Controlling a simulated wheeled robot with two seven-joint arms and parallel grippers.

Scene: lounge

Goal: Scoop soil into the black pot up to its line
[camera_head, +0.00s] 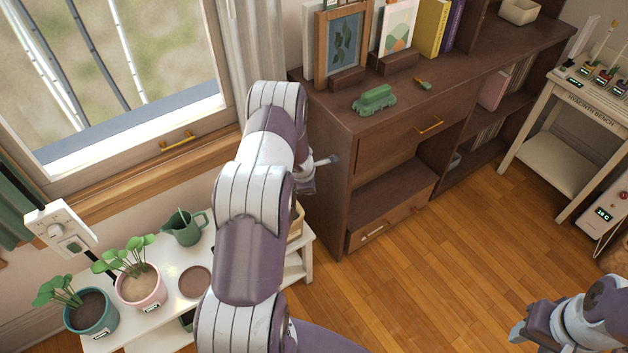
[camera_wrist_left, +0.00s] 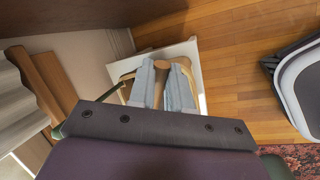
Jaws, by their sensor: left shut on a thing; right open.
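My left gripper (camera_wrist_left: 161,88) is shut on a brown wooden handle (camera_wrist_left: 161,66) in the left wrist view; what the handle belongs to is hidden. In the head view my left arm hides most of this gripper. A light wooden box (camera_head: 298,221) shows partly behind that arm, on the white stand; its contents are hidden. I cannot make out the black pot or its line; a small dark thing (camera_head: 187,320) beside the arm is too covered to tell. My right gripper (camera_head: 517,334) is open and empty above the floor at the lower right.
The white stand (camera_head: 158,322) holds a teal potted plant (camera_head: 92,315), a pink potted plant (camera_head: 141,287), a round brown disc (camera_head: 195,282) and a green watering can (camera_head: 186,229). A dark wooden cabinet (camera_head: 330,185) stands close to my left arm.

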